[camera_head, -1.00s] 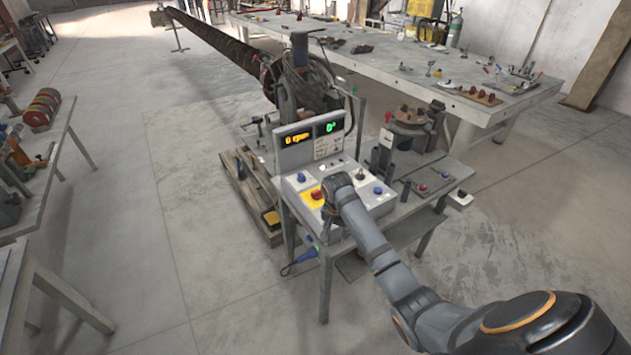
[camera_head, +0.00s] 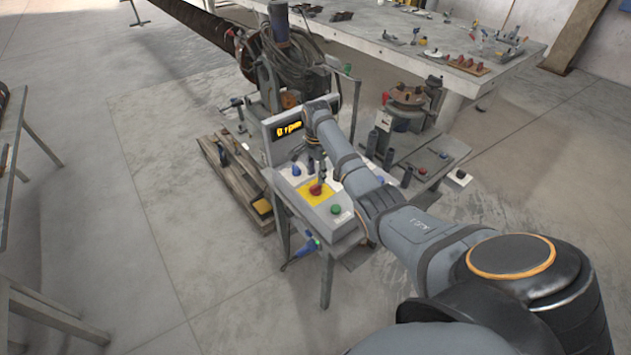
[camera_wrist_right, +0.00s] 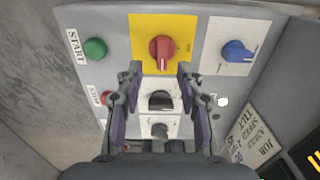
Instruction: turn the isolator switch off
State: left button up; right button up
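The isolator switch is a red rotary knob (camera_wrist_right: 162,49) on a yellow plate (camera_wrist_right: 143,25). In the wrist view its grip bar stands nearly upright in the picture. In the head view the red knob (camera_head: 315,189) shows on its yellow plate at the front of the control box (camera_head: 282,187). My right gripper (camera_wrist_right: 158,72) is open, with one fingertip to each side just below the knob in the wrist view. Nothing is between its fingers, and I cannot tell whether they touch the knob. In the head view the right gripper (camera_head: 318,172) points down over the knob. My left gripper is not in view.
A green START button (camera_wrist_right: 95,48) and a blue knob (camera_wrist_right: 236,51) flank the yellow plate. A black switch (camera_wrist_right: 160,101) lies between the fingers' lines. A display panel (camera_head: 288,131) stands behind, partly hidden by my arm. A blue plug (camera_head: 308,247) hangs at the table's front.

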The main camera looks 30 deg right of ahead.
aim_at(316, 185)
jog(key=f, duration=0.5)
jog(key=shift+w, duration=0.25)
jog(key=shift+f, duration=0.15)
jog(key=shift+s+f, duration=0.1)
jog(key=shift+c, duration=0.6)
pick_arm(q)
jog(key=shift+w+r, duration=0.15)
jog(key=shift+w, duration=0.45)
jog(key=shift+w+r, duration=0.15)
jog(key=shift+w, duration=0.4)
pick_arm(e)
grip_shut()
